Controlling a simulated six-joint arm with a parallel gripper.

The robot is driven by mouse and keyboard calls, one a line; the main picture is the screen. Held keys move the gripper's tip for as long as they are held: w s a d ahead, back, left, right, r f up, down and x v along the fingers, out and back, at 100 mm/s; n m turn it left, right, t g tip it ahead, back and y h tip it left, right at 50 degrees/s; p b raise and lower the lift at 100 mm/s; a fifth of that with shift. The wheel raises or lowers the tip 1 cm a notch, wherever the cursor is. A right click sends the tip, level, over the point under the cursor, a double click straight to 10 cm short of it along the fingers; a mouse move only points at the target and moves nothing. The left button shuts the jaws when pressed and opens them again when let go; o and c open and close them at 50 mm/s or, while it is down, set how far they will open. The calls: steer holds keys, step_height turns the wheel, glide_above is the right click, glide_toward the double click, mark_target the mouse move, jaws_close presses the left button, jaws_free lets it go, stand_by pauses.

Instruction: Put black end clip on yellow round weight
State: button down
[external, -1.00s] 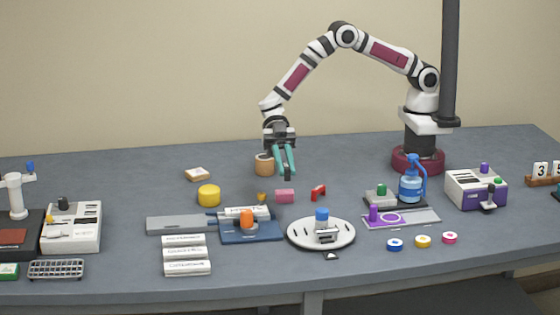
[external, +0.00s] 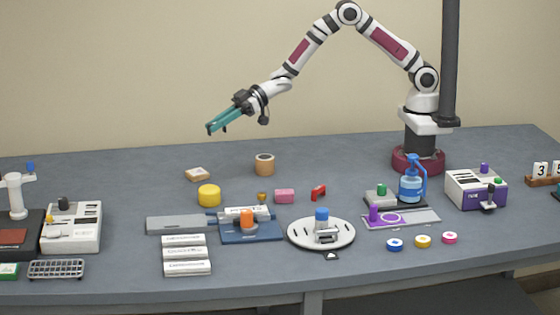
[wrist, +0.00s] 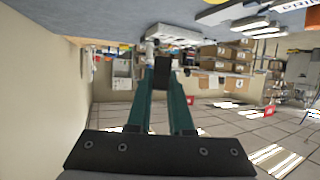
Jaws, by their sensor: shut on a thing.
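The yellow round weight (external: 209,196) stands on the grey table, left of the middle, with its top bare. My gripper (external: 210,129) is high above the table, above the weight and slightly behind it, tilted with its fingers pointing left. In the wrist view my gripper (wrist: 162,72) is shut on a small dark block, which looks like the black end clip (wrist: 162,67).
A tan tape roll (external: 264,164) and a small stack on wood (external: 197,174) stand behind the weight. A grey-and-blue device (external: 250,229), a pink block (external: 285,196) and a white round plate (external: 321,234) lie in front and to the right.

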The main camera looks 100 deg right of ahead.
glide_above(209, 188)
steer(key=f, duration=0.4)
steer(key=d+f, duration=0.1)
steer(key=f, duration=0.1)
steer(key=shift+s+f, duration=0.1)
steer(key=shift+f, duration=0.15)
steer(key=shift+a+f, duration=0.2)
steer(key=shift+f, duration=0.9)
steer(key=shift+a+f, duration=0.15)
steer(key=shift+f, duration=0.95)
steer(key=c, duration=0.8)
jaws_free()
steer(key=shift+f, duration=0.1)
